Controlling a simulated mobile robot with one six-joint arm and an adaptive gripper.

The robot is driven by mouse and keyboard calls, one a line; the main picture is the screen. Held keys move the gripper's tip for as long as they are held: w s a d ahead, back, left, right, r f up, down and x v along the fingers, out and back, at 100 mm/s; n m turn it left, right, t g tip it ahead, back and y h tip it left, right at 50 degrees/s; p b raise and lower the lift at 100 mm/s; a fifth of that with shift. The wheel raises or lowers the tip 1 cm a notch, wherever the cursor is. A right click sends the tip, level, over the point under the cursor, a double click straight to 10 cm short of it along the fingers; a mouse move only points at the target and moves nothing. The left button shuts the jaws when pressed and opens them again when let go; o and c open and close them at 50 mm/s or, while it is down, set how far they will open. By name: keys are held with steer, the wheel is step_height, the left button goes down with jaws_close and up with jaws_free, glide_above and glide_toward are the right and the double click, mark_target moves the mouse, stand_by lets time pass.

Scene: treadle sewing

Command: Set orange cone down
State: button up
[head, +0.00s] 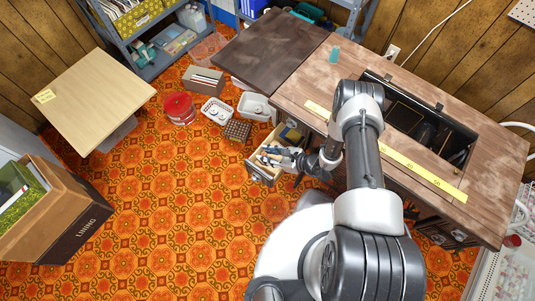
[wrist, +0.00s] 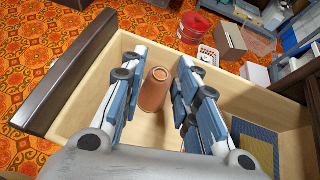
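The gripper is open, with pale drawer floor showing between the cone and the fingers. In the head view my gripper (head: 272,153) reaches into the pulled-out drawer (head: 257,168) beside the sewing table (head: 300,75). I cannot make out the cone in the head view.
A dark blue flat item with a yellowish edge (wrist: 255,145) lies in the drawer's right part.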

steer(key=o, duration=0.4)
steer(key=shift+c, duration=0.2)
steer(key=shift+r, duration=0.15)
steer(key=p+v, duration=0.3)
steer(key=v, duration=0.9)
steer(key=shift+p, duration=0.3)
